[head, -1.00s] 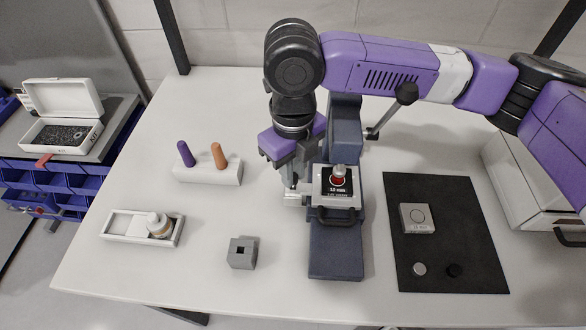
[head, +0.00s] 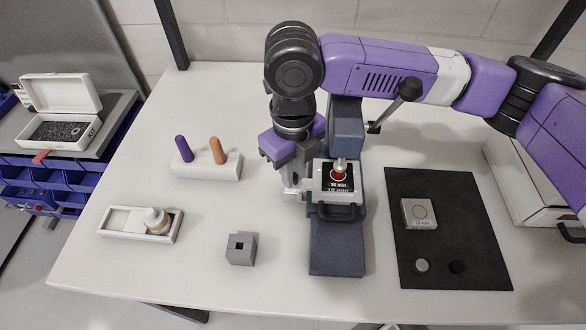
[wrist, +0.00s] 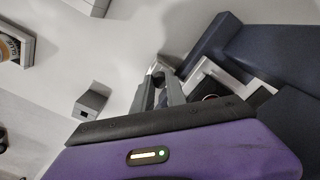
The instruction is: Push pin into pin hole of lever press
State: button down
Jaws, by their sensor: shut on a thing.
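The lever press (head: 337,250) is dark blue and stands mid-bench, with a black-knobbed lever (head: 411,89) at its right. A white carriage with a black label plate (head: 336,180), a red ring and a black front handle sits on the press. My gripper (head: 291,188) points down at the left side of this carriage. In the wrist view its fingers (wrist: 158,88) are close together beside the carriage, shut on a small silvery piece (wrist: 158,68) that looks like the pin. The pin hole and most of the pin are hidden by the fingers.
A grey block with a square hole (head: 241,250) stands left of the press. A black mat (head: 440,190) with a metal block (head: 419,214) lies right.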

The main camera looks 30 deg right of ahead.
jog(key=c, duration=1.3)
grip_release()
notch_tip(320, 180, up, 8)
jog(key=shift+f, duration=0.15)
